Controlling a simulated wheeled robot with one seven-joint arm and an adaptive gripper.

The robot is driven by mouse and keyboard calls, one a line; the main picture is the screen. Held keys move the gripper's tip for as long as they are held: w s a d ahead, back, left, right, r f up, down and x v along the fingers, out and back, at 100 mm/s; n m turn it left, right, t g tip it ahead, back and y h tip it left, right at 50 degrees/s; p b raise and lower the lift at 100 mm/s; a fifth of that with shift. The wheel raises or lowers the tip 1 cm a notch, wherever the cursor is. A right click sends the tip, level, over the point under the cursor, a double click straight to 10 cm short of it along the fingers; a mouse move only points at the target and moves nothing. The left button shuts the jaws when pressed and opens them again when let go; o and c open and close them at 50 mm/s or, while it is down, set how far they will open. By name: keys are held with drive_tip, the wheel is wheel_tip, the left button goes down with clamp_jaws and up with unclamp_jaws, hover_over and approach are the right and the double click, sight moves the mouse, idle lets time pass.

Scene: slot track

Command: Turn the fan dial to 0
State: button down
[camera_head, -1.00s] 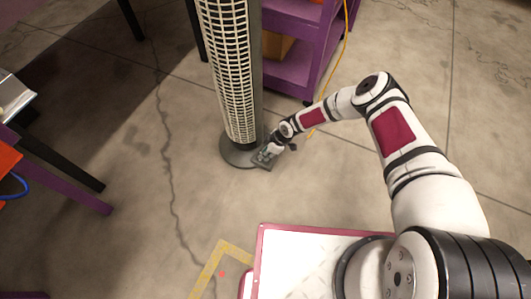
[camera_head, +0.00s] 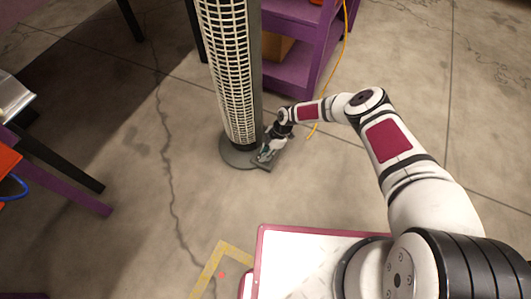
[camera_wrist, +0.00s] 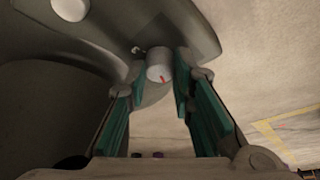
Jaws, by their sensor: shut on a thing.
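The tall tower fan (camera_head: 228,80) stands upright on its round dark base (camera_head: 233,153) in the head view. My gripper (camera_head: 265,157) is low at the right front of that base. In the wrist view, a small light grey round dial (camera_wrist: 158,72) with a red pointer line sits between the fingertips of my gripper (camera_wrist: 158,66), which is shut on it. The red line points down and slightly right in that picture. A second round pale knob (camera_wrist: 70,9) shows at upper left. The dial is hidden in the head view, and I cannot read any numbers.
A purple shelf (camera_head: 298,60) stands behind the fan at right, with a yellow cable (camera_head: 338,55) beside it. A dark-legged table is at left. Yellow tape (camera_head: 212,265) marks the floor in front. The concrete floor left of the fan is clear.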

drive_tip(key=shift+w+d, duration=0.1)
drive_tip(key=c, duration=1.7)
unclamp_jaws()
drive_tip(key=v, duration=1.2)
